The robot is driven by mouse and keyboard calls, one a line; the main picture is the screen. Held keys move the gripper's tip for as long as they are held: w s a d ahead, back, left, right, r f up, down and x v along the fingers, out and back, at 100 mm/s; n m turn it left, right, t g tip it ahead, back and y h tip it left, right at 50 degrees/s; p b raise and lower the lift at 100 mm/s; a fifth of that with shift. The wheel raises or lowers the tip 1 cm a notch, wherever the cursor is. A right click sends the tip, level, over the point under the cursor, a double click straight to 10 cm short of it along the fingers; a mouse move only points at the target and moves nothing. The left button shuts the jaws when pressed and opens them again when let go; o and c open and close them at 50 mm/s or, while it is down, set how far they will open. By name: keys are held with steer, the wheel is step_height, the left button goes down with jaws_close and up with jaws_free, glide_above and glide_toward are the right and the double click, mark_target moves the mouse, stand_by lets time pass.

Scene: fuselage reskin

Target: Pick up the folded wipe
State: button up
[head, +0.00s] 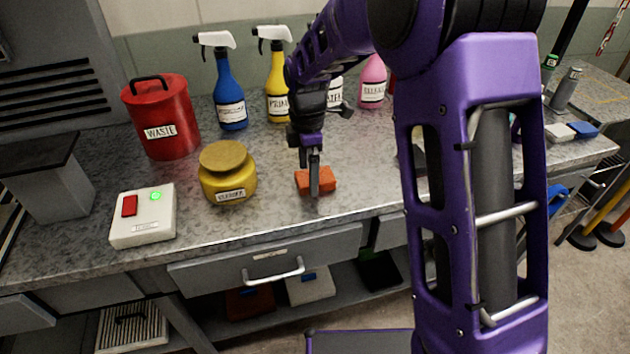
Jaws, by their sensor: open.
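An orange-red folded block of cloth, which looks like the folded wipe (327,179), lies on the grey speckled worktop (270,203) near its front edge. My gripper (314,187) points straight down over the wipe, its fingers in front of the middle of it. The fingers are seen edge-on, and the near one hides part of the wipe. The jaws are open. I cannot tell whether the fingers straddle the wipe or touch it.
A yellow jar (228,180) stands left of the wipe, with a switch box (145,216) and red waste bin (165,125) beyond. Blue (230,95), yellow (277,85) and pink (372,80) bottles stand behind. My arm hides the worktop to the right.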

steer(key=shift+f, duration=0.1)
steer(key=c, duration=1.3)
steer(key=shift+o, duration=0.2)
step_height(320, 180, up, 10)
steer(key=p, duration=0.1)
steer(key=o, duration=0.7)
steer(key=c, duration=0.6)
